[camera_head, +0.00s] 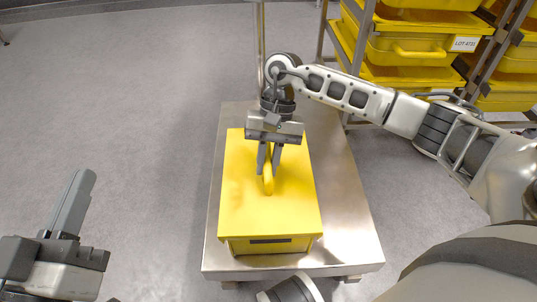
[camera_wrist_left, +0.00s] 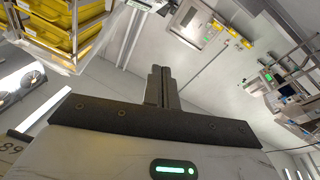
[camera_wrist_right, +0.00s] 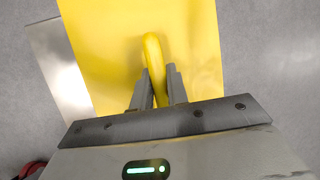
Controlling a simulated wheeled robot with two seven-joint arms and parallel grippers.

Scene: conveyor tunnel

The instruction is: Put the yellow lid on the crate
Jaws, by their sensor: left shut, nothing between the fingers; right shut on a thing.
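The yellow lid (camera_head: 241,192) lies over the top of the yellow crate (camera_head: 262,246), whose front side shows below the lid's edge. I cannot tell whether the lid is fully seated. My right gripper (camera_head: 269,171) comes down from above and is shut on the lid's raised handle. In the right wrist view, the fingers (camera_wrist_right: 157,90) sit on both sides of the yellow handle (camera_wrist_right: 153,55). My left gripper (camera_head: 80,185) is at the lower left, away from the crate, shut and empty. In the left wrist view its fingers (camera_wrist_left: 160,85) are together and point upward.
The crate stands on a steel cart top (camera_head: 347,225) with bare metal to its right. A rack (camera_head: 362,35) with yellow bins (camera_head: 410,48) stands at the back right. The grey floor (camera_head: 140,110) to the left is clear.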

